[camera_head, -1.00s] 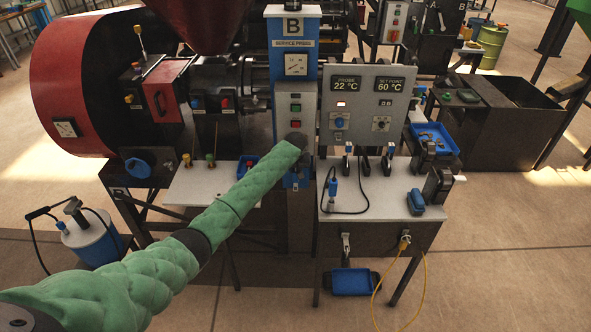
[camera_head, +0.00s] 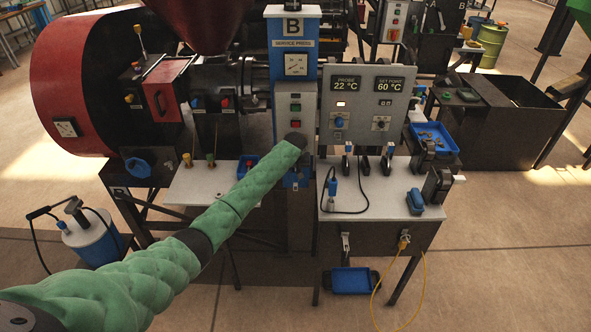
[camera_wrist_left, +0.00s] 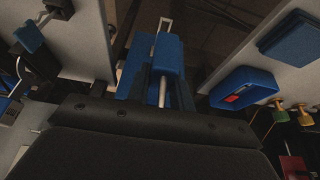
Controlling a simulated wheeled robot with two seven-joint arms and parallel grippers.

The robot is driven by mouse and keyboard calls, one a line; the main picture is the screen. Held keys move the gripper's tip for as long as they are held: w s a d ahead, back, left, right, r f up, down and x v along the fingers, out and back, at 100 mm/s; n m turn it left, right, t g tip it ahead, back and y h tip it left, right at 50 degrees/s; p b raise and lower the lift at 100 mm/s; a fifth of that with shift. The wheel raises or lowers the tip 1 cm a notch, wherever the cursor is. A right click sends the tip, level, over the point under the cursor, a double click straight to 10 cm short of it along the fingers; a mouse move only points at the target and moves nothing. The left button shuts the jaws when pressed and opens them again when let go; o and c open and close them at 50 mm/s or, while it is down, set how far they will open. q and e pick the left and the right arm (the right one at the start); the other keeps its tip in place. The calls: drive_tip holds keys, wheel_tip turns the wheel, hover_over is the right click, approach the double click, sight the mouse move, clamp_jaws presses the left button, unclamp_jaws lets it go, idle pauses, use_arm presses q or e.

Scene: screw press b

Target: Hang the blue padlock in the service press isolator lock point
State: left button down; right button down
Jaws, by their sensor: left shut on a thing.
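The service press (camera_head: 292,62) is a blue and grey column marked B, with a gauge and push buttons. My left arm, in a green sleeve, reaches to the lower part of this column. My left gripper (camera_wrist_left: 157,88) has dark fingers and is shut on the blue padlock (camera_wrist_left: 137,68). A bright metal bar shows between the fingers, and a pale metal loop stands beyond the blue body. In the head view, a blue part (camera_head: 297,181) shows below the arm's end, but I cannot tell what it is. The isolator lock point is not clearly visible. My right gripper is not in view.
A grey side table (camera_head: 385,200) at right carries clamps, a cable and a blue block. A white shelf (camera_head: 190,190) at left holds small brass-based rods and a blue box with a red part, also in the wrist view (camera_wrist_left: 243,90). A control panel (camera_head: 366,100) stands right of the column.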

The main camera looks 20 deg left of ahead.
use_arm(q)
drive_tip(key=shift+r, duration=0.1)
drive_tip(key=shift+w, duration=0.15)
drive_tip(key=shift+w+a, duration=0.15)
drive_tip(key=shift+w, duration=0.3)
drive_tip(key=shift+s, duration=0.15)
drive_tip(key=shift+s+p, duration=0.25)
drive_tip(key=shift+p, duration=0.2)
drive_tip(key=shift+s, duration=0.2)
drive_tip(key=shift+d, duration=0.2)
drive_tip(key=shift+p, duration=1.1)
idle(1.2)
